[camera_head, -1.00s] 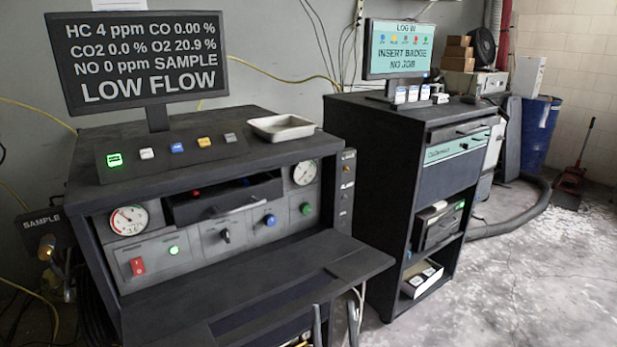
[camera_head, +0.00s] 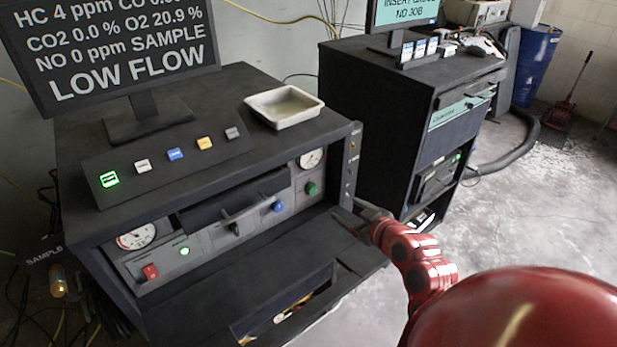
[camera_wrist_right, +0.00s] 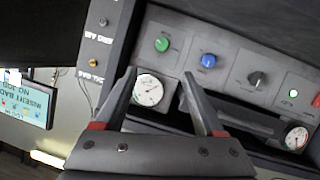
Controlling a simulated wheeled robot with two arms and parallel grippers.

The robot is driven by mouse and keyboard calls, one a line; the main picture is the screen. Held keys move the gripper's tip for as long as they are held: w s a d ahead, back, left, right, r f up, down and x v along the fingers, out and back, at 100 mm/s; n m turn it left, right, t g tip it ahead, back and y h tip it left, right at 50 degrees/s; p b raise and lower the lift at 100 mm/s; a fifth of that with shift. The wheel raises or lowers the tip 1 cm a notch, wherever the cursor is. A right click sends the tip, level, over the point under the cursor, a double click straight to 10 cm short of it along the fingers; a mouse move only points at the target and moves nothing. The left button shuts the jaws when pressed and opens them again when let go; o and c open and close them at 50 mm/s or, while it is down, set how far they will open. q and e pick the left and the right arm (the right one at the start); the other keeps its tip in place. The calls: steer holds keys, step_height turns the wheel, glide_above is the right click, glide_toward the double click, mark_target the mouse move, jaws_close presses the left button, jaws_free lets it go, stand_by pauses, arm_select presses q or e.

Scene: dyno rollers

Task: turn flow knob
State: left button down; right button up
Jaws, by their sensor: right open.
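The analyser's front panel (camera_head: 258,217) carries a green knob (camera_head: 312,188), a blue knob (camera_head: 278,206) and a black knob (camera_head: 234,228). I cannot read which is the flow knob. In the right wrist view, the picture is turned over and shows the green knob (camera_wrist_right: 162,44), blue knob (camera_wrist_right: 208,60) and black knob (camera_wrist_right: 257,79). My right gripper (camera_head: 348,215) is open and empty at the right end of the cabinet, apart from the knobs. Its two fingers (camera_wrist_right: 159,76) show a round gauge (camera_wrist_right: 148,90) between them. My left gripper is not in view.
A shelf (camera_head: 350,245) juts out below the panel.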

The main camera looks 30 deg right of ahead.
steer(key=p, duration=0.4)
glide_toward(314, 191)
steer(key=x, duration=0.8)
steer(key=shift+w+a, duration=0.15)
steer(key=shift+w, duration=0.1)
jaws_close()
